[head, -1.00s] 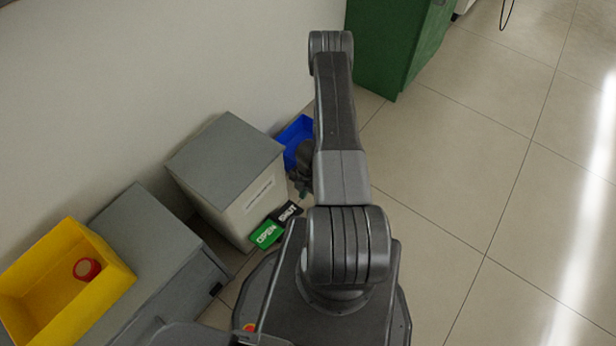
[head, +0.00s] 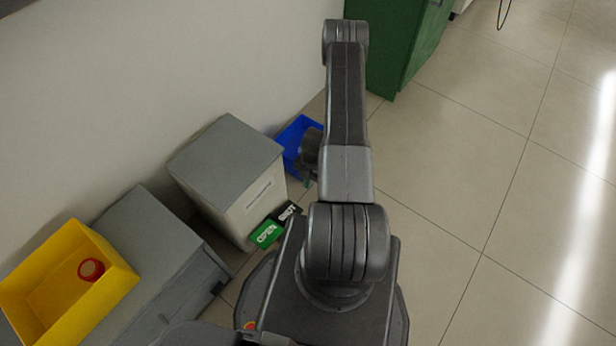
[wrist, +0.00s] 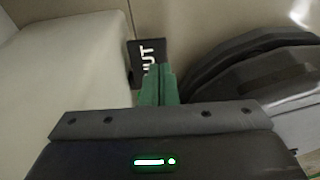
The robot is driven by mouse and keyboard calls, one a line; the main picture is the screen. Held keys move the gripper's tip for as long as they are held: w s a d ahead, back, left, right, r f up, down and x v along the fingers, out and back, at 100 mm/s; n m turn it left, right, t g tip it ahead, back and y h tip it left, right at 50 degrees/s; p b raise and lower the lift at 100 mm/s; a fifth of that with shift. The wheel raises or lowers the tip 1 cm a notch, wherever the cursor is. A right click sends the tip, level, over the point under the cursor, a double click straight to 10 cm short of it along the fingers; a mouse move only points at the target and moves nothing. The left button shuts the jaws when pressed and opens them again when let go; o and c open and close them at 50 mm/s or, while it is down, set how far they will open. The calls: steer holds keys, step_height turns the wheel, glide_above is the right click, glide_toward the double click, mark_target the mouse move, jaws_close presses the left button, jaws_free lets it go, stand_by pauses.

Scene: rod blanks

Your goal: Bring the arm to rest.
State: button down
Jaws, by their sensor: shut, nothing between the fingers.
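My arm rises from my base in the head view, with its upper joint raised and its wrist hanging down beside the blue bin. My gripper's fingers (wrist: 158,86) show in the wrist view as two green fingers pressed together, shut with nothing between them. They point toward the floor near a black SHUT sign (wrist: 150,60). In the head view the gripper is mostly hidden behind my own arm.
A grey-topped white box (head: 225,160) stands by the wall, with a green OPEN sign (head: 266,234) in front. A blue bin (head: 296,135) is behind it. A yellow bin (head: 110,290) with a red round object (head: 91,269) sits left. A green cabinet (head: 385,45) stands behind; floor at right is clear.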

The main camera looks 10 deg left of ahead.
steer(key=shift+f, duration=0.1)
steer(key=s+a+f+b, duration=0.1)
steer(key=s+f+b, duration=0.2)
steer(key=f+b, duration=0.2)
steer(key=shift+s+a, duration=0.25)
steer(key=shift+a, duration=0.1)
stand_by(0.5)
steer(key=shift+f, duration=0.1)
stand_by(0.4)
